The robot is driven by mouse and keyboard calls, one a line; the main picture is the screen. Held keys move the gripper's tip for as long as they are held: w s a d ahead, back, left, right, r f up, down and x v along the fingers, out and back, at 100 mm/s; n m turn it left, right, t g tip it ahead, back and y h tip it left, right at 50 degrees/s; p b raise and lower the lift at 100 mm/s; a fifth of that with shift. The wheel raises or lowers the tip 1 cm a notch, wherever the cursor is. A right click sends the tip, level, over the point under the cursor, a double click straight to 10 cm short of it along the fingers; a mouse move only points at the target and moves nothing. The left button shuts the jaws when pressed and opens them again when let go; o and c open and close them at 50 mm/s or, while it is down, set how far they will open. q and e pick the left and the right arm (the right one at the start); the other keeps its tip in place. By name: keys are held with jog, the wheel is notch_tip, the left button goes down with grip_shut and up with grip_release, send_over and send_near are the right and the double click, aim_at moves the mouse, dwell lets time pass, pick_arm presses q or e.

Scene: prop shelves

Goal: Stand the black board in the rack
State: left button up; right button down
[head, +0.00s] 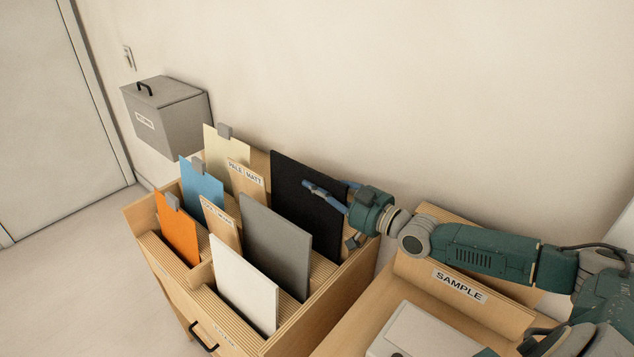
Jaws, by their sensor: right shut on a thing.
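The black board (296,196) is upright in the back row of the wooden rack (330,291), behind the grey board. My right gripper (330,194) reaches in from the right and is shut on the black board's right edge, with a blue finger across its face. The board's lower edge is hidden by the grey board and the rack, so I cannot tell whether it rests on the bottom. My left gripper is not in view.
A grey board (275,243) and a white board (245,284) stand in front. Orange (177,231), blue (202,188) and cream (222,150) boards with grey clips stand left. A SAMPLE-labelled wooden tray (460,285) is at right. A grey wall box (168,117) hangs behind.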

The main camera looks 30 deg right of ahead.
aim_at(344, 197)
jog(key=shift+f, duration=0.3)
jog(key=c, duration=1.7)
grip_release()
jog(key=shift+o, duration=0.2)
jog(key=shift+s, duration=0.1)
jog(key=shift+s+d+f, duration=0.1)
jog(key=shift+s+d, duration=0.15)
jog(key=shift+s, duration=0.3)
jog(key=shift+v, duration=3.3)
